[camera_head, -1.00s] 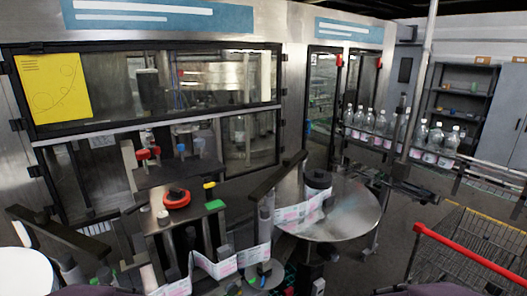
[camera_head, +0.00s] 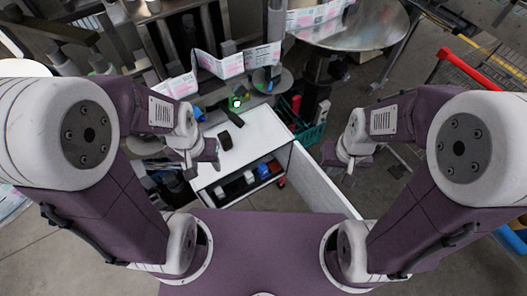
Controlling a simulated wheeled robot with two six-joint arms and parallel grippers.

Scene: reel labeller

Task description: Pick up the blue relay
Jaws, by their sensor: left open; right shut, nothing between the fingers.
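A small blue block (camera_head: 263,171), which looks like the blue relay, sits in the open front compartment of the white cabinet (camera_head: 262,130). It is beside a white piece (camera_head: 249,177) and a red piece (camera_head: 275,166), and the cabinet top partly shades it. My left gripper (camera_head: 211,157) is open and empty, above the left part of the cabinet, left of the blue block and apart from it. My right gripper (camera_head: 346,160) is shut and empty, right of the cabinet over the floor.
A dark block (camera_head: 225,140) and a dark handheld item (camera_head: 234,118) lie on the cabinet top. A green crate (camera_head: 311,134) stands behind the cabinet's right side. The labeller with its label strip (camera_head: 222,64) and round steel table (camera_head: 352,25) is beyond.

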